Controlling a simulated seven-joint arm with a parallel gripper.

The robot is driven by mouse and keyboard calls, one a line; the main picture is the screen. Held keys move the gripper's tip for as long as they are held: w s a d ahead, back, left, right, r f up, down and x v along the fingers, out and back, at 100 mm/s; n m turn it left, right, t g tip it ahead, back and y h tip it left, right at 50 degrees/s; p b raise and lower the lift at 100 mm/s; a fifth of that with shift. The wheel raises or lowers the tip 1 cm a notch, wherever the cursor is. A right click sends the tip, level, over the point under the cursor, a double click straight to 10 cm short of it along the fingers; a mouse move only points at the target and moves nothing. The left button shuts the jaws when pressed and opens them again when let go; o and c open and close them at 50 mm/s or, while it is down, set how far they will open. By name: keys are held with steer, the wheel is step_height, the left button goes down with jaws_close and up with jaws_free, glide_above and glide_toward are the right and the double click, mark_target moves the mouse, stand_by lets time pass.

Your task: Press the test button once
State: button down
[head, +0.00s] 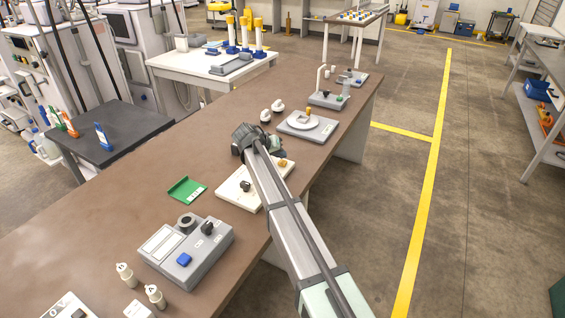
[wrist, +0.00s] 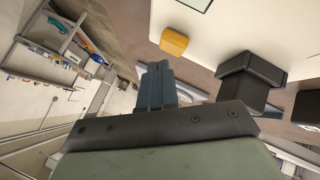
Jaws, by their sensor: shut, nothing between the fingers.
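No label can be read, so I cannot tell which control is the test button. A white panel (head: 228,194) on the brown bench lies partly behind my arm. It carries a black knob (head: 245,186) and a yellow-orange button (head: 282,163). In the wrist view the yellow-orange button (wrist: 174,42) and a black knob (wrist: 250,80) show beyond my gripper (wrist: 157,72), whose fingers are together and empty. I see no contact with the button. In the head view my gripper's fingertips are hidden by the wrist. A grey box (head: 160,262) nearer the front has a blue button (head: 184,259).
A green tray (head: 187,189) lies left of the white panel. A grey device with a round white dish (head: 304,121) stands beyond it. Small white bottles (head: 125,274) stand near the front. The bench (head: 85,220) is clear at left.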

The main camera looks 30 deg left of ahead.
mark_target(280, 162)
steer(key=shift+f, duration=0.35)
steer(key=shift+f, duration=0.5)
stand_by(1.1)
steer(key=shift+r, duration=0.95)
steer(key=shift+r, duration=2.5)
